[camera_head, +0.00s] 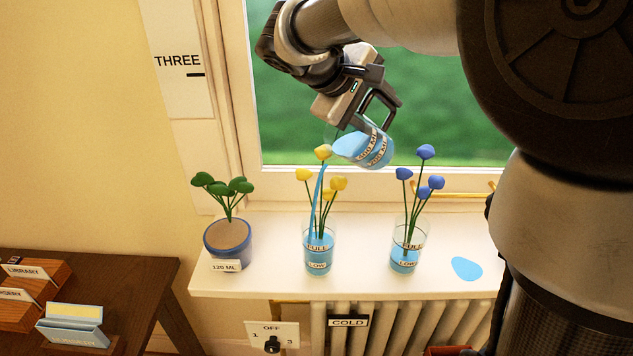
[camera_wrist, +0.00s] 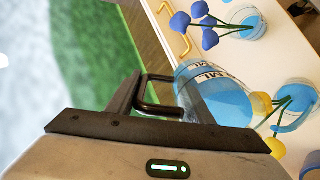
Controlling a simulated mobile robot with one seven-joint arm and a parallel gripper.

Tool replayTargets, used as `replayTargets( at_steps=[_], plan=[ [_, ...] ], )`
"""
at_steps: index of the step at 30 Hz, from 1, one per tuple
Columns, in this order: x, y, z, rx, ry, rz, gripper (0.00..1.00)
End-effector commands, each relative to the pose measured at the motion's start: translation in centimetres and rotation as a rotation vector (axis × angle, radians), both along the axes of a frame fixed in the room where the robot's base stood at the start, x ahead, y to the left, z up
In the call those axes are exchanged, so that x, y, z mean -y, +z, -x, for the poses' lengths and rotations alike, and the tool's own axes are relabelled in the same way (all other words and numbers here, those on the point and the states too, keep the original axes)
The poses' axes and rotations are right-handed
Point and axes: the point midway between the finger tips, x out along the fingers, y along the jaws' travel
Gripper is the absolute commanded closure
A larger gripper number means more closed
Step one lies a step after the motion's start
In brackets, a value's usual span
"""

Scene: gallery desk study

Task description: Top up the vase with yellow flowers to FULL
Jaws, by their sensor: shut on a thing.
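The vase with yellow flowers (camera_head: 319,262) stands upright on the white sill, a clear glass with FULL and LOW labels. Its blue water reaches about the FULL label; the exact level is hard to tell. My gripper (camera_head: 380,106) is shut on the handle of a clear measuring jug (camera_head: 372,150) and holds it tilted above the vase. A thin blue stream (camera_head: 318,205) runs from the jug's lip into the vase. In the wrist view the jug (camera_wrist: 222,100) holds blue water and its handle is between my fingers (camera_wrist: 160,97).
The vase with blue flowers (camera_head: 404,262) stands to the right, with a blue puddle or mat (camera_head: 466,268) beyond it. A potted plant (camera_head: 228,240) marked 120 ML stands left. The window is behind, a radiator (camera_head: 400,325) below, and a dark desk (camera_head: 150,285) at left.

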Motion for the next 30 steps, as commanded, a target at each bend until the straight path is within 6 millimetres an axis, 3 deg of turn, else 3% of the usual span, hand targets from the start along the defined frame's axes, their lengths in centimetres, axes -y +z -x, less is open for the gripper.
replayTargets(
  at_steps=[30],
  plan=[
    [0.08,-0.2,-0.15,-0.013,0.001,-0.02,0.98]
  ],
)
